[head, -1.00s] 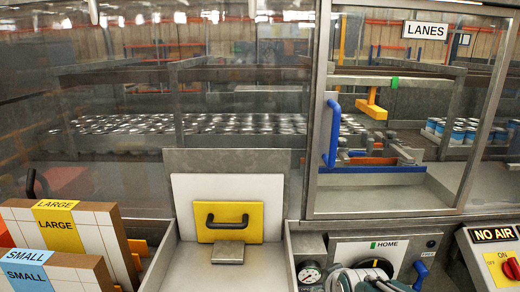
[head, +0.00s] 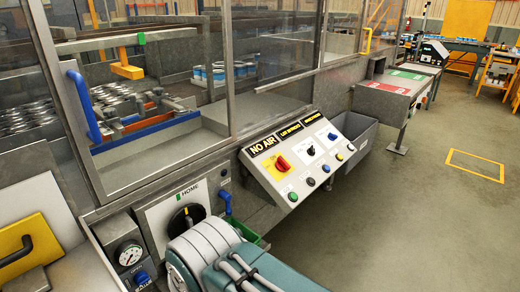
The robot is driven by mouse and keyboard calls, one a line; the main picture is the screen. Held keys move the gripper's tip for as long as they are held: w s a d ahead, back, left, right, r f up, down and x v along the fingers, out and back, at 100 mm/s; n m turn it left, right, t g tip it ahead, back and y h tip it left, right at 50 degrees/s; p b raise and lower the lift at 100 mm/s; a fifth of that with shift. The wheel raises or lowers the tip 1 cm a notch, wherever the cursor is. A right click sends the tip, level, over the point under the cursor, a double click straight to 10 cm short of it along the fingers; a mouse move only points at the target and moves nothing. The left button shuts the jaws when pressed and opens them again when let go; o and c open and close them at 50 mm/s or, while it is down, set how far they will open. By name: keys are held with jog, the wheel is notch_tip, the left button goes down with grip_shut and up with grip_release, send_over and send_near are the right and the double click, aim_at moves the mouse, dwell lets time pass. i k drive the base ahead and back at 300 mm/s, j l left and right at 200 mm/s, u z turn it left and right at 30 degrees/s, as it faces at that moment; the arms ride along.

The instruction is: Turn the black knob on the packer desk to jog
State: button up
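A sloped control desk (head: 262,180) stands right of centre in the head view, with the labels NO AIR and two more along its top. A small black knob (head: 311,150) sits on a white plate in the middle of its face, right of a red switch on a yellow plate (head: 283,164). The knob's setting is too small to read. A larger black knob (head: 187,217) sits on a separate plate marked HOME, partly behind my arm. My arm shows at the bottom centre, but my gripper is not in view.
Several coloured buttons (head: 311,181) line the desk's lower edge. A blue handle (head: 227,203) and a pressure gauge (head: 129,253) flank the HOME plate. A grey bin (head: 361,136) stands beyond the desk. The floor (head: 400,220) at right is open.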

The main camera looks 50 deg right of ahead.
aim_at(311, 151)
jog(key=z, duration=1.8)
